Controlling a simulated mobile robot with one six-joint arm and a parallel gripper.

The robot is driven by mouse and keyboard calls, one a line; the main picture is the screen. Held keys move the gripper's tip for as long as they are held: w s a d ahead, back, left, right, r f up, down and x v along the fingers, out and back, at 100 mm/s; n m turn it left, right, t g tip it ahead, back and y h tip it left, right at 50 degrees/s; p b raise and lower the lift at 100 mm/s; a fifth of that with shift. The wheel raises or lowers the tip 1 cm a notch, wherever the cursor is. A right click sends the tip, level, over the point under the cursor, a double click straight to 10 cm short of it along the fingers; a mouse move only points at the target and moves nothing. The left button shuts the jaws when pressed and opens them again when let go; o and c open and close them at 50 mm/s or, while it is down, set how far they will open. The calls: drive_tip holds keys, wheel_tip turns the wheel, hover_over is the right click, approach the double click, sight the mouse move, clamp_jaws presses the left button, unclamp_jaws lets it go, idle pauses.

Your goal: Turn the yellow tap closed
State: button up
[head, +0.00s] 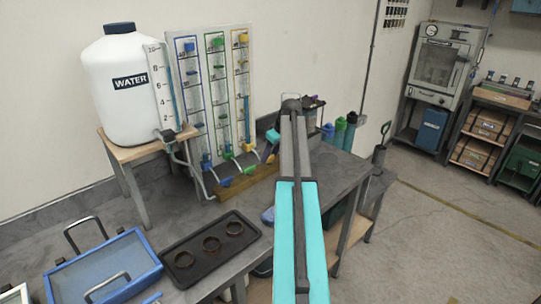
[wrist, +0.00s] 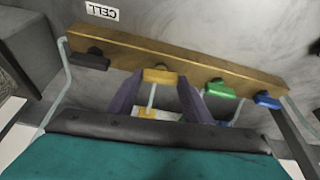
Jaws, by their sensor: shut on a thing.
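The yellow tap (wrist: 160,76) is at the wooden base strip (wrist: 120,45) in the wrist view, between a black piece on its left and a green tap on its right. My gripper (wrist: 158,88) has its two purple-grey fingers on either side of the yellow tap and is shut on it. A pale rod and another yellow part (wrist: 150,112) show between the fingers. In the head view, my gripper (head: 270,152) is at the right end of the strip, under the yellow column of the panel. My arm and gripper cover much of the tap there.
The green tap (wrist: 220,89) and blue tap (wrist: 267,100) stand close to the right in the wrist view. In the head view, a white water tank (head: 115,105) stands left of the panel. A black tray (head: 190,268) and blue tray (head: 75,285) lie in front.

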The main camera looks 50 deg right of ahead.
drive_tip(key=shift+m, duration=0.3)
drive_tip(key=shift+m+h, duration=0.3)
drive_tip(key=shift+m, duration=0.2)
drive_tip(key=o, duration=1.1)
drive_tip(key=shift+c, duration=0.2)
drive_tip(key=shift+r, duration=0.15)
drive_tip(key=b+v, duration=0.3)
drive_tip(key=v, duration=1)
drive_tip(key=shift+r, duration=0.25)
drive_tip(key=shift+s, duration=0.15)
